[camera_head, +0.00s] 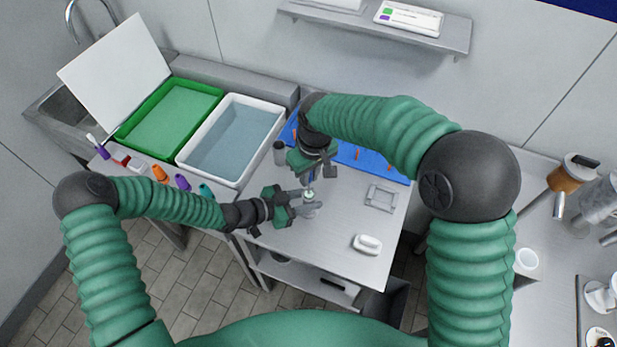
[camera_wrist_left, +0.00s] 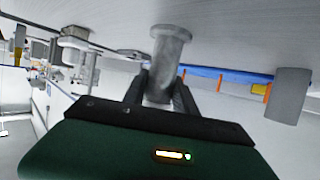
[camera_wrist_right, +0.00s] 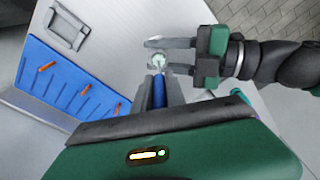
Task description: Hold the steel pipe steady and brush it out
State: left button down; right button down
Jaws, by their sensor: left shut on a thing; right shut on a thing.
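My left gripper (camera_head: 304,206) is shut on a grey steel pipe (camera_wrist_left: 165,62) with a flanged end, over the steel table. The pipe shows small in the head view (camera_head: 310,211). My right gripper (camera_head: 315,178) is just above the pipe, shut on a blue-handled brush (camera_wrist_right: 159,90). The brush points at the pipe's round mouth (camera_wrist_right: 157,61), where something pale green shows. I cannot tell how deep the bristles sit. The left gripper's fingers (camera_wrist_right: 168,57) lie on either side of the pipe in the right wrist view.
A blue mat (camera_wrist_right: 65,85) with orange pegs lies at the table's back. A grey cylinder (camera_head: 279,153) stands at its left. A grey square frame (camera_head: 381,198) and a white block (camera_head: 367,244) are on the right. A white-rimmed water tub (camera_head: 235,140) and a green tray (camera_head: 172,118) stand left.

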jog(key=shift+r, duration=1.2)
jog(key=shift+f, duration=2.45)
jog(key=shift+r, duration=2.5)
jog(key=shift+r, duration=3.75)
pick_arm(q)
jog(key=c, duration=0.6)
grip_release()
jog(key=shift+o, duration=0.4)
